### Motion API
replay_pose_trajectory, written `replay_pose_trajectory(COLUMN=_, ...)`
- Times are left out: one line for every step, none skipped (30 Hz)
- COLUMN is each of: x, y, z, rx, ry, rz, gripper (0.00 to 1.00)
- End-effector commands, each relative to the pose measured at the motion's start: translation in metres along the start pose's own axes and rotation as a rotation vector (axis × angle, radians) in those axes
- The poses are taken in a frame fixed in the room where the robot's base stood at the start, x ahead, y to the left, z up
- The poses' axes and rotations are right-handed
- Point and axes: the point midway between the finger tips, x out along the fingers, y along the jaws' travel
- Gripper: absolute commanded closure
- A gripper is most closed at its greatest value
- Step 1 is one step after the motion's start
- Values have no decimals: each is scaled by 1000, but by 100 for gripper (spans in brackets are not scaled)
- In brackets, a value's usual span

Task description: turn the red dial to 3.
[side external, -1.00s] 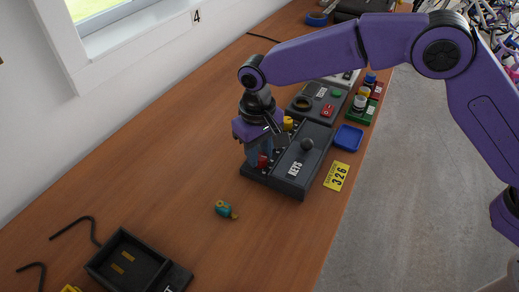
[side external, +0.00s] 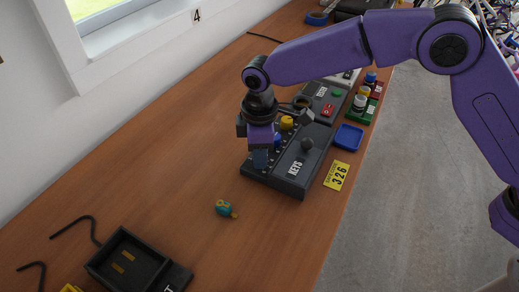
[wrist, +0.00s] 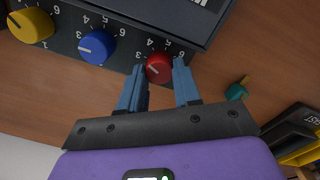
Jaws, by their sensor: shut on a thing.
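The red dial (wrist: 159,68) sits at the near end of a row of dials on a dark box (side external: 316,155) labelled KEYS. White digits, among them 3, 4, 5 and 6, ring it in the wrist view. A pale pointer mark shows on its left part, roughly toward the 3 side; I cannot tell its exact reading. My gripper (wrist: 159,65) is shut on the red dial, one blue finger on each side. In the side view my gripper (side external: 260,158) points down over the box's near left corner and hides the red dial.
The blue dial (wrist: 97,46) and yellow dial (wrist: 31,25) stand beside the red one. A small teal and yellow object (side external: 226,209) lies on the bench nearby. A blue tray (side external: 349,137) is at the right. Bench to the left is clear.

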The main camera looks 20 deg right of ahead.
Motion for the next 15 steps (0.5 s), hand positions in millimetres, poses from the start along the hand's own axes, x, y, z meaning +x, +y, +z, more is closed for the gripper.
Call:
replay_pose_trajectory(x=-2, y=0, z=-1, rx=-43, ry=6, rz=2, gripper=98)
replay_pose_trajectory(x=-2, y=0, z=-1, rx=-70, ry=7, rz=3, gripper=98)
replay_pose_trajectory(x=-2, y=0, z=-1, rx=-104, ry=8, rz=3, gripper=98)
replay_pose_trajectory(x=-1, y=0, z=-1, rx=-129, ry=9, rz=3, gripper=98)
replay_pose_trajectory(x=-1, y=0, z=-1, rx=-154, ry=10, rz=3, gripper=98)
replay_pose_trajectory(x=-1, y=0, z=-1, rx=-185, ry=11, rz=3, gripper=98)
replay_pose_trajectory(x=-1, y=0, z=0, rx=-206, ry=12, rz=3, gripper=98)
replay_pose_trajectory(x=-1, y=0, z=0, rx=-227, ry=13, rz=3, gripper=98)
replay_pose_trajectory(x=-1, y=0, z=0, rx=-254, ry=14, rz=3, gripper=98)
replay_pose_trajectory(x=-1, y=0, z=0, rx=-273, ry=14, rz=3, gripper=98)
replay_pose_trajectory(x=-1, y=0, z=0, rx=-290, ry=15, rz=3, gripper=98)
replay_pose_trajectory(x=-1, y=0, z=0, rx=-312, ry=16, rz=3, gripper=98)
replay_pose_trajectory(x=-2, y=0, z=0, rx=-328, ry=16, rz=3, gripper=98)
replay_pose_trajectory(x=-2, y=0, z=0, rx=-342, ry=17, rz=3, gripper=98)
replay_pose_trajectory(x=-2, y=0, z=0, rx=-359, ry=18, rz=3, gripper=98)
